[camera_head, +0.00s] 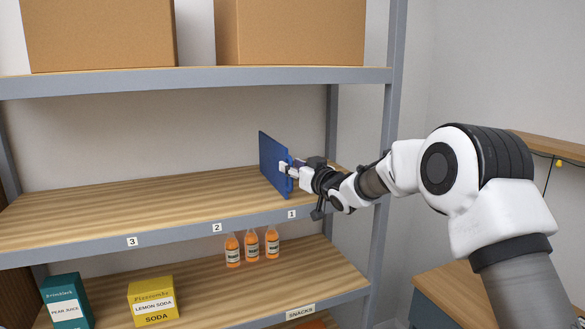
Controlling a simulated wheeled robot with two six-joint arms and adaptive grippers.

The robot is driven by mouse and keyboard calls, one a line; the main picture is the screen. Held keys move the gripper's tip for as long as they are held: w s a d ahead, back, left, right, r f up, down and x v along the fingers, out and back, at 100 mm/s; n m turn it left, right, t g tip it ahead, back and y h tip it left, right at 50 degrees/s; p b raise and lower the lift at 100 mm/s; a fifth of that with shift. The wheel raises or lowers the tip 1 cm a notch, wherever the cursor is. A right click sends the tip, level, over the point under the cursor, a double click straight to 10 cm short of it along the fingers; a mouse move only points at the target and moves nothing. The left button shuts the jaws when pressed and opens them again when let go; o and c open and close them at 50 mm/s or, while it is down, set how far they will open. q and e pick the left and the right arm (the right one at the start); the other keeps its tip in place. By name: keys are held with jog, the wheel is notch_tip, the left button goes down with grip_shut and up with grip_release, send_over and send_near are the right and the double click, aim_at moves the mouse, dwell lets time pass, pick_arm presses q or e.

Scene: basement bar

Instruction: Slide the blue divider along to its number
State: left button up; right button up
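The blue divider (270,158) is a thin upright panel on the middle shelf (150,205). Its front edge is just behind the number 1 label (292,214). Labels 2 (217,227) and 3 (132,242) are further left on the same shelf edge. The other finger is mostly hidden, so I cannot tell whether the grip is closed. My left gripper is not in view.
The middle shelf is bare left of the divider. Cardboard boxes (290,32) stand on the shelf above. Below are several orange bottles (252,245), a yellow lemon soda box (152,302) and a teal pear juice box (66,302). A grey post (390,130) stands right of the divider.

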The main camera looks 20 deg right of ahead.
jog(key=v, duration=1.2)
